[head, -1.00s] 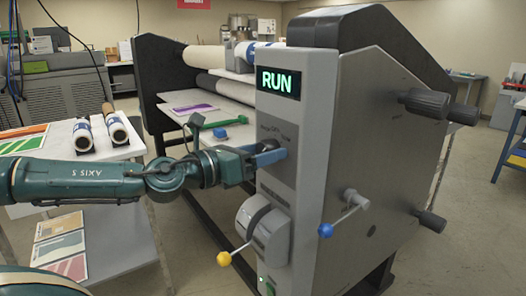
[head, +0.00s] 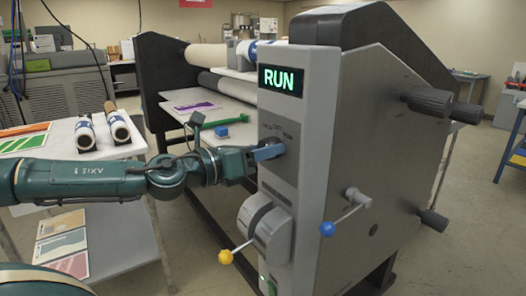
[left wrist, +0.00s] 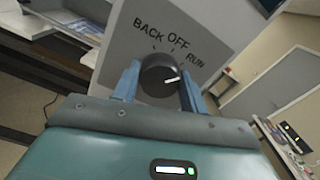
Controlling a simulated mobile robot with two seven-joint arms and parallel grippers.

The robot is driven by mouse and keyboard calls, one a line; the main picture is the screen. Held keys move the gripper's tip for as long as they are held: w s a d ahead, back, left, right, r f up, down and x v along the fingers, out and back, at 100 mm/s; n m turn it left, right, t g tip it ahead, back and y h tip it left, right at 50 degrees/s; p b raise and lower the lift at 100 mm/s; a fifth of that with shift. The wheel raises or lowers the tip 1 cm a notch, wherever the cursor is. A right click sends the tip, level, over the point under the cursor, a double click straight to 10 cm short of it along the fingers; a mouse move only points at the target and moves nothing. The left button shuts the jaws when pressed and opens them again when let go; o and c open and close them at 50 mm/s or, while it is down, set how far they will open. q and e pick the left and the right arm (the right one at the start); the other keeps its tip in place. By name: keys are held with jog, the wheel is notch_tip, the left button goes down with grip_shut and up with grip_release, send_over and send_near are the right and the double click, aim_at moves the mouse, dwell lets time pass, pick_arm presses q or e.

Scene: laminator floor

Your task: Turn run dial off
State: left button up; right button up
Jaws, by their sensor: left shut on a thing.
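The run dial (left wrist: 158,72) is a round dark knob on the grey control panel, under the words BACK, OFF and RUN. Its white pointer mark points to the right of the left wrist view, nearest the RUN label. My left gripper (left wrist: 159,88) is shut on the dial, with one blue finger on each side. In the head view the left gripper (head: 267,152) is against the panel and mostly hides the dial. The display (head: 282,79) above reads RUN in green. My right gripper is not in view.
Below the dial are a grey lever unit with a yellow knob (head: 225,257) and a lit green switch. A crank with a blue knob (head: 327,228) sticks out to the right. A side table with rolls (head: 85,135) stands at left.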

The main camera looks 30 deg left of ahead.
pick_arm(q)
jog(key=n, duration=0.7)
jog(key=shift+p, duration=0.4)
jog(key=shift+n, duration=0.4)
jog(key=o, duration=0.9)
jog(key=shift+o, duration=0.5)
jog(key=shift+a, duration=0.1)
